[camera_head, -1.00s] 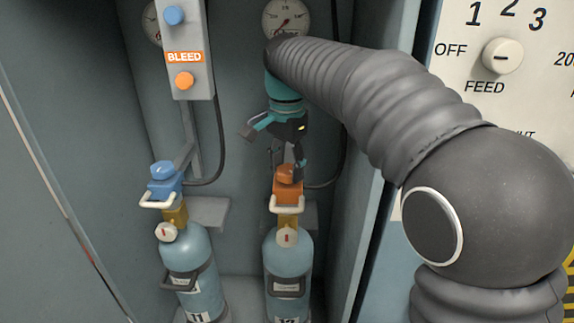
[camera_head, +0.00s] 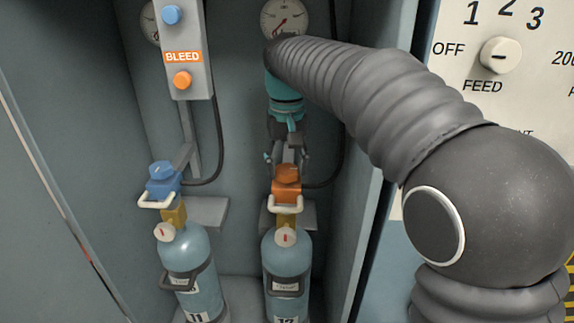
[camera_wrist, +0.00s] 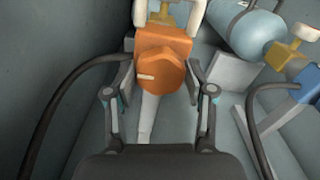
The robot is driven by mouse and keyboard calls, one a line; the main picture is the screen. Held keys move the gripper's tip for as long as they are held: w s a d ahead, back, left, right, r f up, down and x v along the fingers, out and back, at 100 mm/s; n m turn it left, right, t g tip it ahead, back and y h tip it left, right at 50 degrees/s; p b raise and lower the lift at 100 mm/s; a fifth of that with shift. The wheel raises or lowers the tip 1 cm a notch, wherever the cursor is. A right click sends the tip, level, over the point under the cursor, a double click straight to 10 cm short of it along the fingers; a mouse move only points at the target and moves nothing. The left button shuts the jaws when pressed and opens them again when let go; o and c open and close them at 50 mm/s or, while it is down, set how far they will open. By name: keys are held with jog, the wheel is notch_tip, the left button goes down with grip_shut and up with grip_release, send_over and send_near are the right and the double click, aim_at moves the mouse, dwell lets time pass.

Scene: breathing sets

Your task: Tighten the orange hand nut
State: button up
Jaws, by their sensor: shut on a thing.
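The orange hand nut (camera_head: 287,171) is the faceted knob on top of the orange valve block (camera_head: 287,191), above the right cylinder (camera_head: 287,255). In the wrist view the nut (camera_wrist: 161,76) faces me and carries a short white mark near its left edge. My gripper (camera_head: 287,160) comes down from above. Finger contact is hard to make out in the head view.
A blue hand nut (camera_head: 162,168) tops the left cylinder (camera_head: 188,255). A grey box (camera_head: 186,50) labelled BLEED with two knobs hangs at the upper left. Black hoses (camera_wrist: 75,85) run beside the valves. The cabinet's right wall (camera_head: 365,200) stands close to my arm.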

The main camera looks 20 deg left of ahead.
jog(key=n, duration=0.4)
jog(key=shift+w+n, duration=0.1)
jog(key=shift+n, duration=0.3)
jog(key=n, duration=0.4)
jog(key=shift+d+n, duration=0.1)
jog(key=shift+n, duration=0.2)
jog(key=n, duration=0.4)
jog(key=shift+w, duration=0.15)
jog(key=n, duration=0.8)
jog(key=shift+w+n, duration=0.1)
jog(key=shift+n, duration=0.2)
jog(key=n, duration=0.4)
jog(key=shift+n, duration=0.3)
jog(key=n, duration=0.4)
jog(key=shift+a, duration=0.2)
jog(key=shift+n, duration=2.2)
